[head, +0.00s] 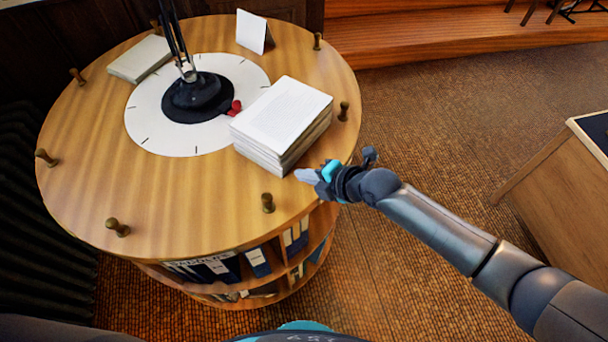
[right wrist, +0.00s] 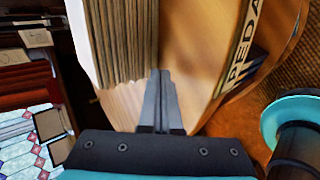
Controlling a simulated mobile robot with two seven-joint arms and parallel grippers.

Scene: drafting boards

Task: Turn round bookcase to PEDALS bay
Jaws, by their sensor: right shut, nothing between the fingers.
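The round bookcase (head: 190,215) has a light wooden top with several knob-like pegs around its rim, one of them a front peg (head: 267,203). Shelves with dark blue binders show below. A label on the front bay is too small to read surely. My right gripper (head: 304,175) is shut and empty at the right edge of the top, beside a stack of paper (head: 283,115). In the right wrist view the shut fingers (right wrist: 161,80) are near the stack (right wrist: 125,45). A partly cut-off label reading "PEDA" (right wrist: 243,50) is on the rim to their right. My left gripper is out of view.
A white dial (head: 150,128) with a black lamp base (head: 196,98) and a red pointer (head: 235,107) is mid-top. A wooden desk (head: 555,190) is at right; floor between is clear.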

